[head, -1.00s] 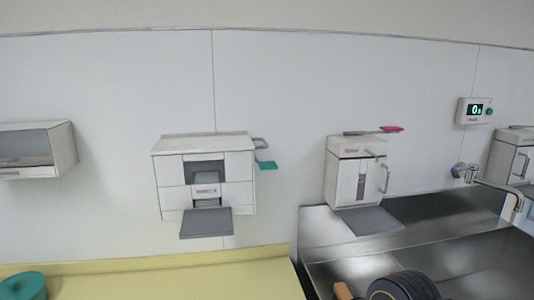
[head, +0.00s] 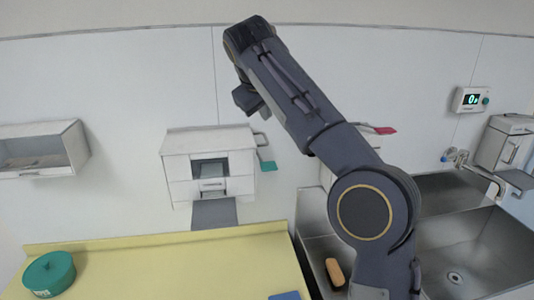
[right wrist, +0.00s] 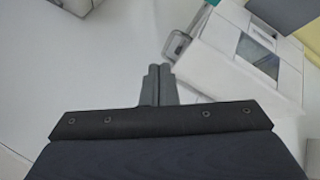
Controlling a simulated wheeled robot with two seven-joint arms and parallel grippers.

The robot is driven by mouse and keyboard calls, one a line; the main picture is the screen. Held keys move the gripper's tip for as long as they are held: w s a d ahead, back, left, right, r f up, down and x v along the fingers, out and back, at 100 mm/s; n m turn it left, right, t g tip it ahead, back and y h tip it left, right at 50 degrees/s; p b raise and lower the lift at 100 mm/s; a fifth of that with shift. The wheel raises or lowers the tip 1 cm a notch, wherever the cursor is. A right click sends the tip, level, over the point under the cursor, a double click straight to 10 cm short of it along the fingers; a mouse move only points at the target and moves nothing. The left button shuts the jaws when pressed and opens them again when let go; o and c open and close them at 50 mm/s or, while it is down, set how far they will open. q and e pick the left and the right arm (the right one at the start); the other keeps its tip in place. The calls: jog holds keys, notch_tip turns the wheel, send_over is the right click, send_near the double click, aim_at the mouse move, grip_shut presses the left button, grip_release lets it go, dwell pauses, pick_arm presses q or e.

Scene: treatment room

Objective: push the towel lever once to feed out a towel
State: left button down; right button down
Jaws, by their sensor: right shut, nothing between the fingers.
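The white towel dispenser (head: 180,146) hangs on the wall left of centre in the head view, with a grey tray (head: 214,214) below its front. Its lever, a grey bracket with a green paddle (head: 267,166), sticks out on the right side. My right arm reaches up across the head view, and its gripper (head: 243,104) hangs above the dispenser. In the right wrist view the gripper (right wrist: 160,73) is shut and empty. The dispenser (right wrist: 225,35) is beyond the fingers to the right; the grey bracket (right wrist: 177,44) and a bit of green paddle (right wrist: 213,2) show near the fingertips, apart from them.
A second lever (head: 384,130), red-tipped, shows behind my right arm, which hides its dispenser. A yellow counter (head: 190,262) carries a green round container (head: 48,274). A steel sink (head: 480,245) is at right. A white wall box (head: 70,150) hangs at left.

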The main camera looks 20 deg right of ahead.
jog(key=shift+f, duration=0.1)
send_over(267, 162)
notch_tip(267, 162, down, 6)
jog(key=shift+w+r, duration=0.1)
jog(key=shift+w, duration=0.05)
jog(key=shift+f+b, duration=0.7)
jog(key=shift+f, duration=0.05)
jog(key=shift+a+f+b, duration=0.1)
jog(key=shift+f+b, duration=0.4)
jog(key=shift+f, duration=0.15)
dwell(1.2)
jog(key=shift+s+f, duration=0.2)
jog(key=shift+f, duration=0.15)
